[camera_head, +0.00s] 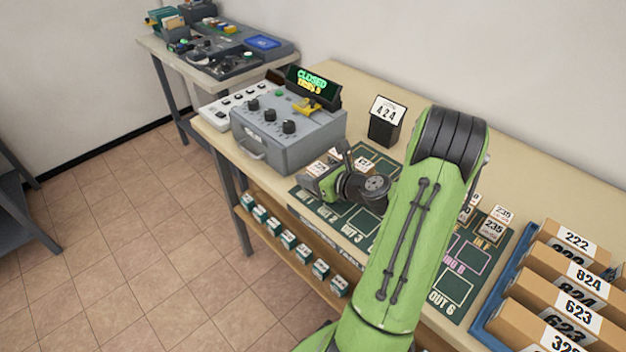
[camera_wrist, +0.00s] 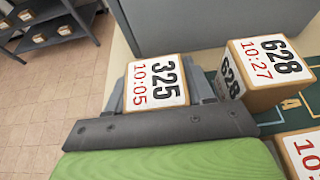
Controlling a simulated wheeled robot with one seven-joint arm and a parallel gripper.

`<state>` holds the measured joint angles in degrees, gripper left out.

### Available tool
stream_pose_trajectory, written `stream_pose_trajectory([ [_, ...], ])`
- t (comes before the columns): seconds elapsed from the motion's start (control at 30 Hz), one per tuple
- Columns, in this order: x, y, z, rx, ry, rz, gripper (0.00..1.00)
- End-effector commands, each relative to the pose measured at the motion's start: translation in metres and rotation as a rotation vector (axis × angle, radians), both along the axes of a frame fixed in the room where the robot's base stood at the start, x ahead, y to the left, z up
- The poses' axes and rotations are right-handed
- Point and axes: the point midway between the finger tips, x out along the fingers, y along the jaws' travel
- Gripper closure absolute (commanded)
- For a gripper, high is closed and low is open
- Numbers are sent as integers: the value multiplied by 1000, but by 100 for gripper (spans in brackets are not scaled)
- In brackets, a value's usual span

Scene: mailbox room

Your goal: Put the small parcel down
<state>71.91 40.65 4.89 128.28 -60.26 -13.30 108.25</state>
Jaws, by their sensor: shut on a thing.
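In the head view my gripper (camera_head: 322,178) is over the left end of the dark green mat (camera_head: 455,292), close to the grey machine. A parcel (camera_wrist: 262,75) labelled 628 and 10:27 stands on the mat just right of the held one. I cannot tell whether the held parcel touches the mat. My arm hides the middle of the mat.
The grey machine (camera_head: 283,135) with black knobs stands beside the mat's left end. A black stand (camera_head: 385,122) shows 424 behind the mat. More parcels (camera_head: 492,228) stand toward the mat's right end. A blue tray (camera_head: 482,318) of numbered boxes is at the right.

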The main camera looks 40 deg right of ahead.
Motion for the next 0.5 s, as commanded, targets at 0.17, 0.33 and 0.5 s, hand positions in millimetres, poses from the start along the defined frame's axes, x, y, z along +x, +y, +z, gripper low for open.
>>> stream_pose_trajectory([
  [0.17,0,0,2,-1,1,0,81],
  [0.33,0,0,-1,-1,2,0,37],
  [0.5,0,0,-1,-1,2,0,22],
])
